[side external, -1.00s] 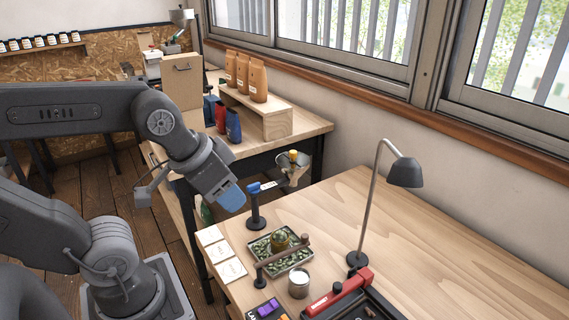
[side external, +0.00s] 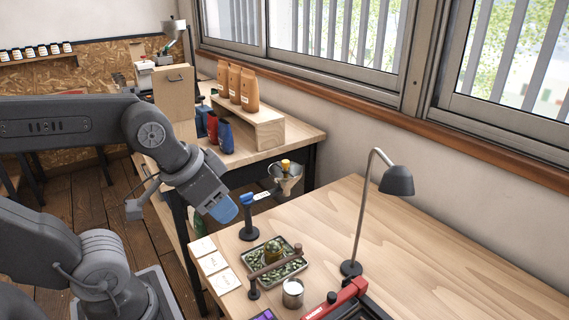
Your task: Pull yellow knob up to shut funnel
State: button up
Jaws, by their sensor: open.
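The yellow knob (side external: 286,163) stands up at the middle of the funnel (side external: 287,181). The funnel is held out to the right on a dark stand (side external: 249,222) with a blue clamp, at the far left corner of the near table. My gripper (side external: 226,212) is left of the stand, with its blue end tilted down to the right. It is apart from the knob and holds nothing that I can see. Its fingers are small here and their gap is hard to make out. The funnel's inside and outlet are hidden.
A tray of green beans (side external: 289,268) with a jar on it, a metal cup (side external: 293,293) and white cards (side external: 223,281) lie near the stand. A desk lamp (side external: 397,180) stands to the right. A back bench holds brown bags (side external: 249,90).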

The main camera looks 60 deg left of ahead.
jog(key=shift+o, duration=0.4)
jog(key=shift+o, duration=0.5)
jog(key=shift+w+a+r, duration=0.1)
jog(key=shift+w+r, duration=0.1)
jog(key=shift+w, duration=0.05)
jog(key=w+a+r+n+y, duration=0.1)
jog(key=w+a+r+n, duration=0.15)
jog(key=w, duration=0.45)
jog(key=n+g+y, duration=0.2)
jog(key=n, duration=0.5)
send_over(286, 161)
jog(key=s+d, duration=0.4)
notch_tip(286, 161, down, 5)
jog(key=shift+m, duration=0.25)
jog(key=x, duration=1.3)
jog(key=shift+s+a+f, duration=0.15)
jog(key=shift+a+f, duration=0.1)
